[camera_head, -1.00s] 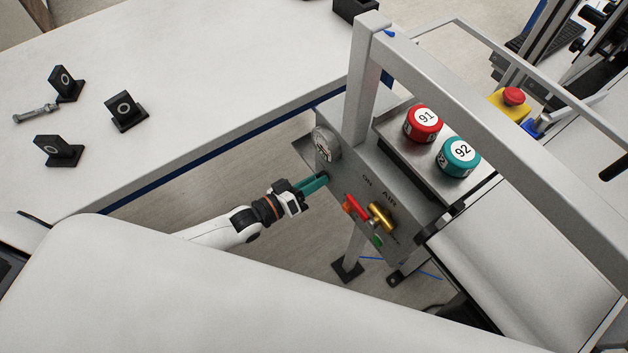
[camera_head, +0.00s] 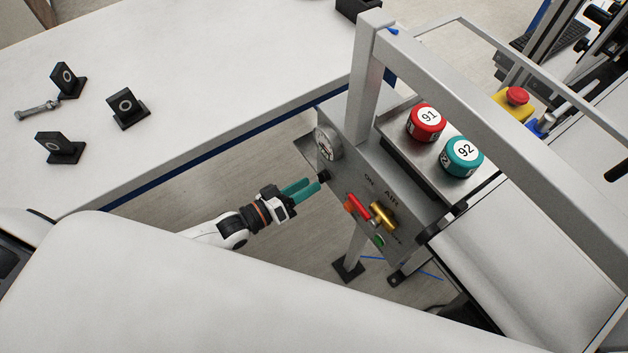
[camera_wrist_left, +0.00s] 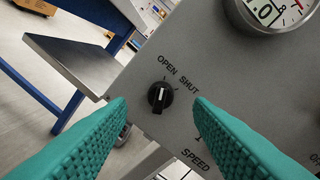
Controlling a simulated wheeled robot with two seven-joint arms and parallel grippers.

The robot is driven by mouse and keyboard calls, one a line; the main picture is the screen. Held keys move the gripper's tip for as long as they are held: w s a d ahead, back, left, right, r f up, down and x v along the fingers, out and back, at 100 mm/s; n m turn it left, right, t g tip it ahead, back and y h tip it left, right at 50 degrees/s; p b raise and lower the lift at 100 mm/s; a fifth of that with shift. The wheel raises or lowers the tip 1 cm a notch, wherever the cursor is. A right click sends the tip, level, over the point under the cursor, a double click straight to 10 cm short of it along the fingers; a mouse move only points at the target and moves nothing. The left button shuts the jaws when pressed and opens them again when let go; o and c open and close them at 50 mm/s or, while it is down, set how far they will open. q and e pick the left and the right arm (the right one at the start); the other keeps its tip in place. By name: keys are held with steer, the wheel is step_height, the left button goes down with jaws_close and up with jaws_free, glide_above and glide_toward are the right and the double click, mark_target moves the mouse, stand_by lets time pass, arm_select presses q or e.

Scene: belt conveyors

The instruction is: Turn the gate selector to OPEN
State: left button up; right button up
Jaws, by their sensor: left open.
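The gate selector is a black round knob with a white pointer line, on the grey panel. In the left wrist view the gate selector (camera_wrist_left: 159,97) sits below the words OPEN and SHUT, and its white line points up the picture, toward OPEN. In the head view the gate selector (camera_head: 325,175) is a small dark knob below the gauge. My left gripper (camera_head: 313,185) has teal fingers, is open and empty, and stands just short of the selector. In the left wrist view its fingers are on either side of the knob, apart from it.
A round gauge (camera_head: 327,143) is above the selector. A red handle (camera_head: 358,208) and a brass valve (camera_head: 382,214) are further along the panel. A red can (camera_head: 426,123) and a teal can (camera_head: 462,157) stand on the shelf behind. A white table (camera_head: 190,85) is at left.

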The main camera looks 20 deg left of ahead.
arm_select(q)
steer(key=v, duration=0.8)
steer(key=shift+s+b, duration=0.25)
steer(key=shift+b, duration=0.05)
steer(key=shift+a, duration=0.2)
